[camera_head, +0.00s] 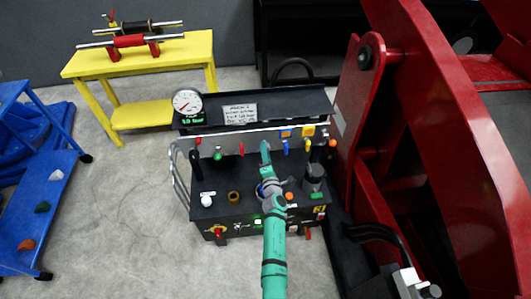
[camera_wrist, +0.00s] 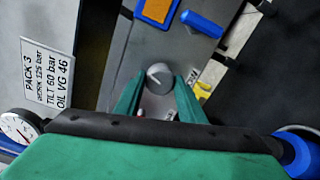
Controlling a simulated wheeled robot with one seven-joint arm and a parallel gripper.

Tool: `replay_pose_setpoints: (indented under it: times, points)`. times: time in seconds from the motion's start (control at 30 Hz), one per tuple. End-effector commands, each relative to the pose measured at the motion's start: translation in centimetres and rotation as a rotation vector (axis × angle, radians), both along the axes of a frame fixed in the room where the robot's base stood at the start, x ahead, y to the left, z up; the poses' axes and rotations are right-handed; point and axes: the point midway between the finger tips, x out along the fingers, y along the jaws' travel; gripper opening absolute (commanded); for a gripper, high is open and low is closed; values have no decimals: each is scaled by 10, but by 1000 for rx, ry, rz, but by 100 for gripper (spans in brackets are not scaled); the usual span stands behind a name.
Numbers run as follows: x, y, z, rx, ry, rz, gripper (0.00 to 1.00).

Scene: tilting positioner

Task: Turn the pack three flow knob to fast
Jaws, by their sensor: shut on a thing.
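The pack three unit (camera_head: 240,208) is a black box with a grey panel at its back and a white PACK 3 label (camera_head: 240,114), which also shows in the wrist view (camera_wrist: 46,75). In the wrist view a round grey knob (camera_wrist: 158,74) stands on the panel between my gripper's green fingers. My gripper (camera_wrist: 158,97) is shut on this knob. In the head view my gripper (camera_head: 264,148) reaches the middle of the panel and hides the knob. Whatever scale surrounds the knob is mostly hidden, so I cannot read its setting.
A pressure gauge (camera_head: 187,101) stands at the panel's left. A red lever (camera_head: 241,149) and a blue lever (camera_head: 286,147) flank my gripper. A red machine (camera_head: 450,130) stands close on the right. A yellow bench (camera_head: 140,55) is behind left. Clear floor lies left of the unit.

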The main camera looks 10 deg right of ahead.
Motion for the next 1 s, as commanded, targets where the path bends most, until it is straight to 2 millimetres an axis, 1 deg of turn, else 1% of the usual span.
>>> replay_pose_setpoints:
  times: [0.7,1.0]
  points:
    - [0,-2,0,680,0,-3,14]
    - [0,-1,0,926,1,-2,14]
